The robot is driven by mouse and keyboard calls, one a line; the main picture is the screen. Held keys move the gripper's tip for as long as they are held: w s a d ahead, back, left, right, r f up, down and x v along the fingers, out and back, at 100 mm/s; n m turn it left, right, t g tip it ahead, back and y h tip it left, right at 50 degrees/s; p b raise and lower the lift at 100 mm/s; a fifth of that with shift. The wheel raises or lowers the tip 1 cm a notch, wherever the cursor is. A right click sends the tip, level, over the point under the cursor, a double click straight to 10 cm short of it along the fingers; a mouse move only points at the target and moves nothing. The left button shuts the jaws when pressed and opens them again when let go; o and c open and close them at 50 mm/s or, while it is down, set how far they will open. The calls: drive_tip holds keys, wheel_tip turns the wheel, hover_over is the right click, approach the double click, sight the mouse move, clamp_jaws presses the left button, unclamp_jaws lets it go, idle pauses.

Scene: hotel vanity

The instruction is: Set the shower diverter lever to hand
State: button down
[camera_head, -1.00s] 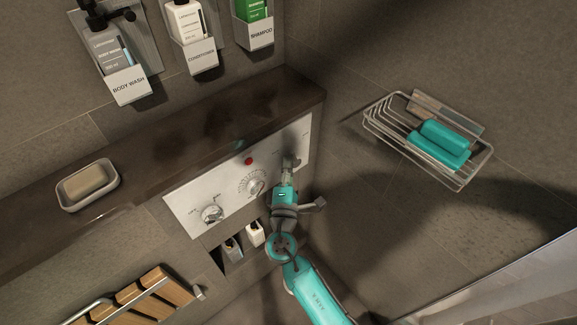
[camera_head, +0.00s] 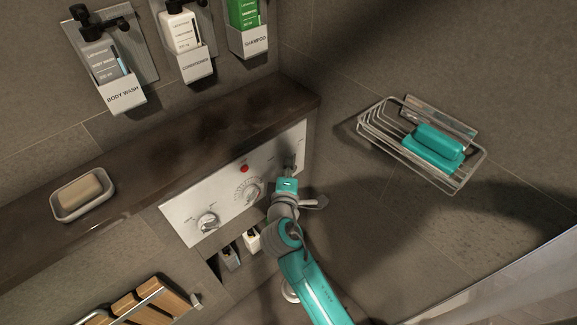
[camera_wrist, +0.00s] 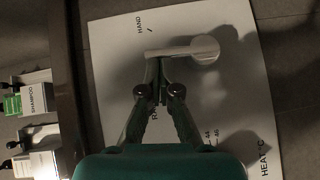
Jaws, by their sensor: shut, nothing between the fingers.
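The shower diverter lever (camera_wrist: 178,49) is a pale bar on a round hub on the white control panel (camera_wrist: 105,70). In the wrist view the bar points left from its hub, between the HAND label above and a label starting "RA" below that my gripper partly covers. My gripper (camera_wrist: 157,68) is shut and empty. Its fingertips are at the lower side of the bar near its free end; I cannot tell if they touch. In the head view my gripper (camera_head: 289,174) is at the panel's right end and hides most of the lever.
The panel also carries a red button (camera_head: 244,169), a dial (camera_head: 247,191) and a knob (camera_head: 208,222). A dark ledge (camera_head: 140,160) runs above it. A wire soap basket (camera_head: 372,125) is on the wall at right. Dispensers hang above.

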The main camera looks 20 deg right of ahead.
drive_tip(key=d+m+g+y, duration=0.1)
drive_tip(key=d+m+y, duration=0.1)
drive_tip(key=w+d+m+g, duration=0.1)
drive_tip(key=shift+r+g+y, duration=0.3)
drive_tip(key=shift+r+y, duration=0.05)
drive_tip(key=shift+y, duration=0.05)
drive_tip(key=shift+d, duration=0.1)
idle(0.5)
drive_tip(key=shift+r, duration=0.1)
